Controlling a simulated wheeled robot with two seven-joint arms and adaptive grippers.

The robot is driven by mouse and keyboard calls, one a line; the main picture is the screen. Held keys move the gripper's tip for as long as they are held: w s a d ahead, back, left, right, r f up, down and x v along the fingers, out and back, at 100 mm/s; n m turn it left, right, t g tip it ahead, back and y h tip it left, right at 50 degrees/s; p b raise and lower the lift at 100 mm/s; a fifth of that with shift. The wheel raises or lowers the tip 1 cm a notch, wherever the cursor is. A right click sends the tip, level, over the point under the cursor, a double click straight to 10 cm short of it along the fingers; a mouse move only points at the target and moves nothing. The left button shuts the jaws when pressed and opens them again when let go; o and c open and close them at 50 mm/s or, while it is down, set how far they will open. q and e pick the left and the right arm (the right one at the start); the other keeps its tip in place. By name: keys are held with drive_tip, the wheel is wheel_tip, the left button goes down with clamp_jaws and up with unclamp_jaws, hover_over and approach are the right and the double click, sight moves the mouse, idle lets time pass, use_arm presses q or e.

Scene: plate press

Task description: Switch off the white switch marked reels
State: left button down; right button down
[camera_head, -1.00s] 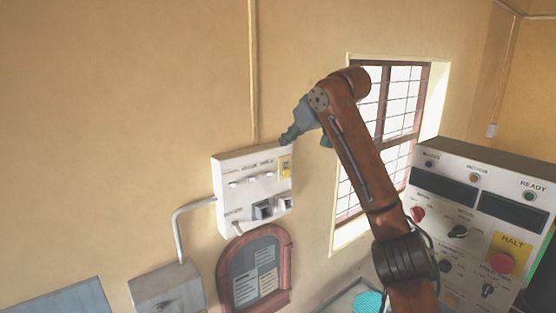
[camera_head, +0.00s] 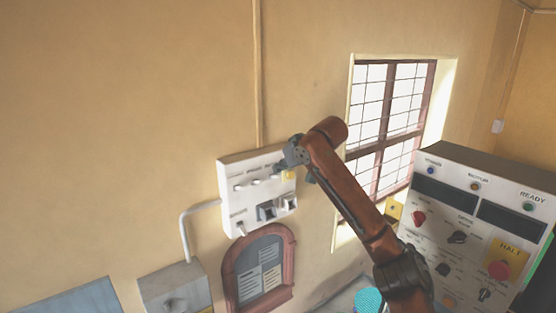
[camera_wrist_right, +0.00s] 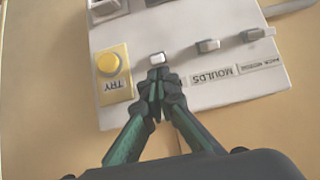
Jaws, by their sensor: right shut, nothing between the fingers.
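A white switch panel (camera_head: 235,205) is fixed to the wall. In the wrist view it appears upside down. My right gripper (camera_wrist_right: 156,82) is shut and empty, its fingertips at or just short of a small white switch (camera_wrist_right: 157,59) beside the yellow TRY plate. I cannot tell whether they touch. The fingers cover any label of this switch, so I cannot read "reels". A switch (camera_wrist_right: 208,45) near the MOULDS label and another switch (camera_wrist_right: 252,35) sit to its right. In the head view the right gripper (camera_head: 279,168) covers the panel's upper right. My left gripper is out of view.
The yellow TRY plate with its round button (camera_wrist_right: 108,63) is close left of the fingertips in the wrist view. Larger switches (camera_head: 266,211) sit lower on the panel. A control console (camera_head: 470,225) with a red HALT button stands at right, near my arm. A grey conduit (camera_head: 185,225) runs from the panel.

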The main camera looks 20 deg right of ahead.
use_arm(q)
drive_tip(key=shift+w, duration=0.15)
use_arm(e)
drive_tip(key=shift+a, duration=0.15)
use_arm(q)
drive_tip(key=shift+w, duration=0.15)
